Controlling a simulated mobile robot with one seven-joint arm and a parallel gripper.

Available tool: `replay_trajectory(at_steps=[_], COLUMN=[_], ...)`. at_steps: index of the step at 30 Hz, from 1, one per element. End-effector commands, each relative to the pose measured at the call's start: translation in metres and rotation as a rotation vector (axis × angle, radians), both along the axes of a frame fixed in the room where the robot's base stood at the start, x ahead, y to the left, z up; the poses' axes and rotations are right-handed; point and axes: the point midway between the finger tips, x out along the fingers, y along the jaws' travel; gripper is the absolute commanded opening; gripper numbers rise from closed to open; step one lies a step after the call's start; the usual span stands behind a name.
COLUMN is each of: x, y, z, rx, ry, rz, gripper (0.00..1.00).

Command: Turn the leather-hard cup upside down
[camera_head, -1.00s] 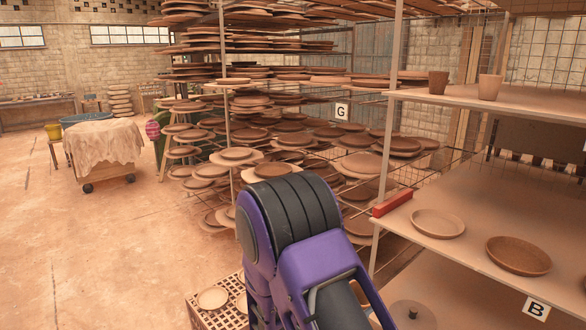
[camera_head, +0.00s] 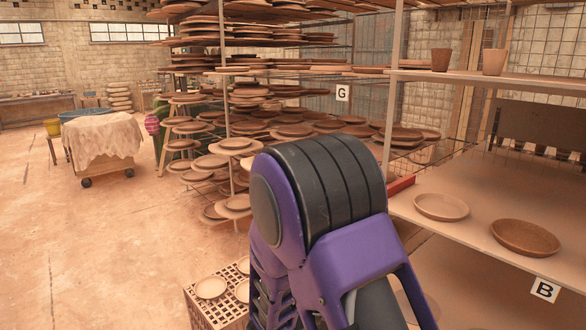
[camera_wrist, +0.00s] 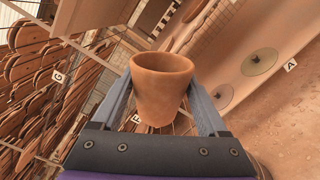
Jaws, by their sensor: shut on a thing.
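A plain brown clay cup (camera_wrist: 160,88) shows in the wrist view, wider at its rim than at its base. My gripper (camera_wrist: 162,100) is shut on it, with one grey finger on each side of its wall. The rim is toward the top of the wrist picture and the narrower base toward my gripper's body. The wrist view is strongly tilted, so I cannot tell from it how the cup stands to the floor. In the head view my arm hides the gripper and the held cup.
Two cups (camera_head: 441,60) (camera_head: 494,62) stand on the upper right shelf. Shallow bowls (camera_head: 441,206) (camera_head: 524,237) rest on the shelf marked B. Racks of plates (camera_head: 235,146) fill the middle. A lattice crate (camera_head: 216,304) with dishes stands low. The floor at left is clear.

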Motion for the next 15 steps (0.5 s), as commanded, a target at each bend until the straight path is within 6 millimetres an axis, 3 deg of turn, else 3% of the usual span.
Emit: replay_trajectory(at_steps=[10,15], x=[0.0001,0.0001], y=[0.0001,0.0001], z=[0.0010,0.0010], rx=[0.021,0.121], ry=[-0.028,-0.159], rz=[0.000,0.000], gripper=[0.16,0.16])
